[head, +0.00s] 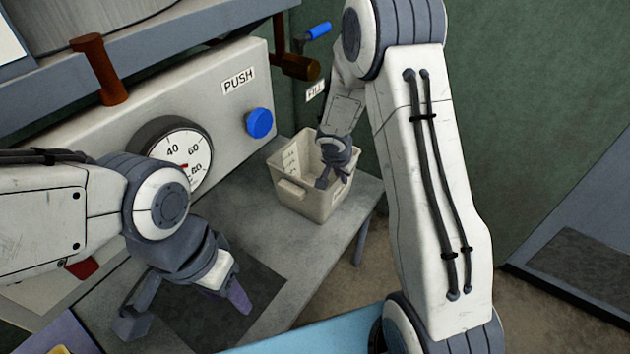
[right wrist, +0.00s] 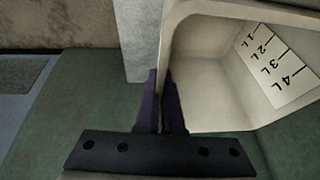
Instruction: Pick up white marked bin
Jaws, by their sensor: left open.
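The white marked bin (head: 312,203) stands on the grey bench at its right end, near the green wall. In the right wrist view the bin (right wrist: 205,75) shows its open inside and a scale of litre marks. My right gripper (head: 324,182) reaches down at the bin's right side. In the right wrist view its dark fingers (right wrist: 160,100) are close together, one on each side of the bin's wall. My left gripper (head: 186,310) is open and empty above the dark panel on the bench, well left of the bin.
Behind the bench is a machine panel with a dial (head: 178,152), a blue button (head: 259,123) and a PUSH label. A brown handle (head: 100,70) and a blue-tipped lever (head: 318,31) stick out above. The bench between dial and bin is clear.

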